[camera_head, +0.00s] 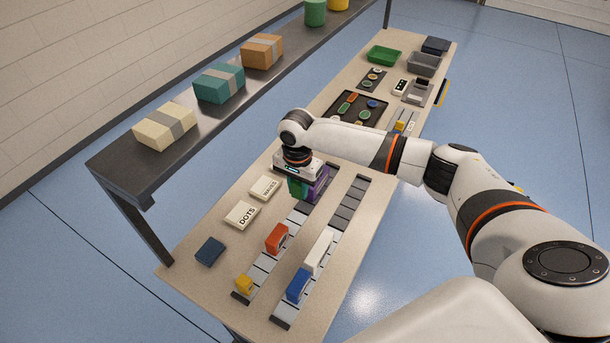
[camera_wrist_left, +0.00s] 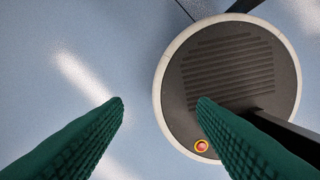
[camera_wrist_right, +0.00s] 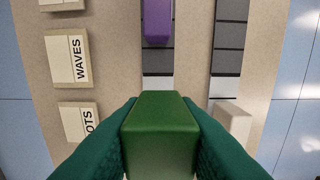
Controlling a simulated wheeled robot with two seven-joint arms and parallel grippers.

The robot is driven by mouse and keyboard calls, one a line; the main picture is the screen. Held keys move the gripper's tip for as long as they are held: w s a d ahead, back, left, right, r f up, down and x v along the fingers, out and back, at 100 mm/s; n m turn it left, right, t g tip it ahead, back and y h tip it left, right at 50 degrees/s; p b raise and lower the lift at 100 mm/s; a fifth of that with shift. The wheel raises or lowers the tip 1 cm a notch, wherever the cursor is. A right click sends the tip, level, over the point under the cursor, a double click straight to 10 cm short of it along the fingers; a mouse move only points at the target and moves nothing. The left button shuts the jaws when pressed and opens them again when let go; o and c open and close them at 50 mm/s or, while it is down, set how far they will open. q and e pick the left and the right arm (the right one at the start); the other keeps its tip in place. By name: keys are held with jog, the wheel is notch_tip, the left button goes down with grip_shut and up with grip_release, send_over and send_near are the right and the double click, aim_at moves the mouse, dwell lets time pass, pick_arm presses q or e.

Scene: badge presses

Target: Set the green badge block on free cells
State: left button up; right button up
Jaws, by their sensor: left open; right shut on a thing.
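My right gripper (camera_wrist_right: 160,104) is shut on the green badge block (camera_wrist_right: 160,135), which fills the space between its dark green fingers. In the head view the right gripper (camera_head: 298,186) hangs over the left rail, beside the purple block (camera_head: 318,186); the held block is hard to tell from the fingers there. In the right wrist view the purple block (camera_wrist_right: 157,20) sits on the left rail, with grey cells (camera_wrist_right: 157,66) bare between it and the green block. Whether the green block touches the rail cannot be told. My left gripper (camera_wrist_left: 160,102) is open and empty, above the floor.
The left rail also bears an orange-red block (camera_head: 276,238) and a yellow block (camera_head: 243,284). The right rail bears a white block (camera_head: 319,251) and a blue block (camera_head: 298,285); its far cells (camera_head: 347,205) are bare. WAVES (camera_head: 265,187) and DOTS (camera_head: 242,214) plates lie left of the rails.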

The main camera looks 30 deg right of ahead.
aim_at(296, 197)
jog(key=shift+w+r, duration=0.1)
jog(key=shift+a, duration=0.2)
jog(key=shift+a+f+b, duration=0.3)
jog(key=shift+f+b, duration=0.35)
jog(key=shift+b, duration=0.5)
jog(key=f+b, duration=0.2)
jog(key=b, duration=0.1)
jog(key=shift+d+f, duration=0.1)
jog(key=shift+d, duration=0.15)
jog(key=shift+f+b, duration=0.25)
jog(key=shift+b, duration=0.05)
jog(key=shift+a+f, duration=0.1)
jog(key=shift+f, duration=0.3)
notch_tip(296, 197, down, 4)
jog(key=shift+r+b, duration=0.2)
jog(key=shift+b, duration=0.25)
jog(key=shift+f, duration=0.35)
pick_arm(q)
notch_tip(296, 197, down, 7)
jog(key=a, duration=0.1)
jog(key=shift+s, duration=0.3)
